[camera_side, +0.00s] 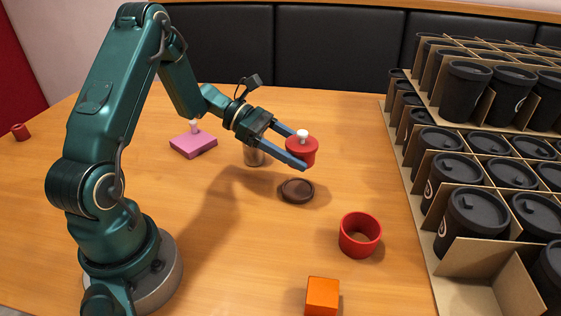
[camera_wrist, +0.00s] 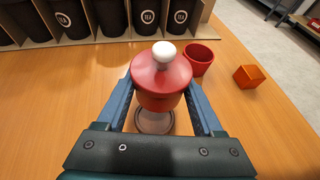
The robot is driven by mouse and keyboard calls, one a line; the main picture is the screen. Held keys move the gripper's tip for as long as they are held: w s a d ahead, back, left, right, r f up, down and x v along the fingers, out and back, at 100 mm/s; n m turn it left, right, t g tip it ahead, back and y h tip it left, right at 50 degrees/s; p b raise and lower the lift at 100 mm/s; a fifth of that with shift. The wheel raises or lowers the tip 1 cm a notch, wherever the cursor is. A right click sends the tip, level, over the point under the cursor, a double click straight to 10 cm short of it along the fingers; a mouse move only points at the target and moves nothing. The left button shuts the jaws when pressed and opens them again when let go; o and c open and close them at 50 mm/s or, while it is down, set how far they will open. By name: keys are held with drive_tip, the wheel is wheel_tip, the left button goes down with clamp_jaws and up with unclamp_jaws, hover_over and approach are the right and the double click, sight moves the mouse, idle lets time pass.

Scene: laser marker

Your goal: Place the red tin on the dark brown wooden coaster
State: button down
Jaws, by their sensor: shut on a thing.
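The red tin (camera_side: 301,150), with a red lid and a white knob, is held upright between the two blue fingers of my gripper (camera_side: 289,150). In the wrist view the tin (camera_wrist: 162,82) sits between the fingertips of my gripper (camera_wrist: 163,95). The dark brown round coaster (camera_side: 297,190) lies on the table below the tin, and the tin is in the air, apart from it. In the wrist view the coaster (camera_wrist: 154,121) is partly hidden behind the tin.
A red open cup (camera_side: 360,235) and an orange block (camera_side: 322,296) stand toward the front. A metal cylinder (camera_side: 254,156) is behind my gripper, near a pink block (camera_side: 194,146). Cardboard carriers of black cups (camera_side: 466,218) fill the right side. A small red object (camera_side: 20,132) lies far left.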

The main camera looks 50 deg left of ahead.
sight(297, 187)
drive_tip(key=shift+f, duration=3.5)
drive_tip(key=shift+f, duration=0.1)
drive_tip(key=shift+c, duration=1.5)
unclamp_jaws()
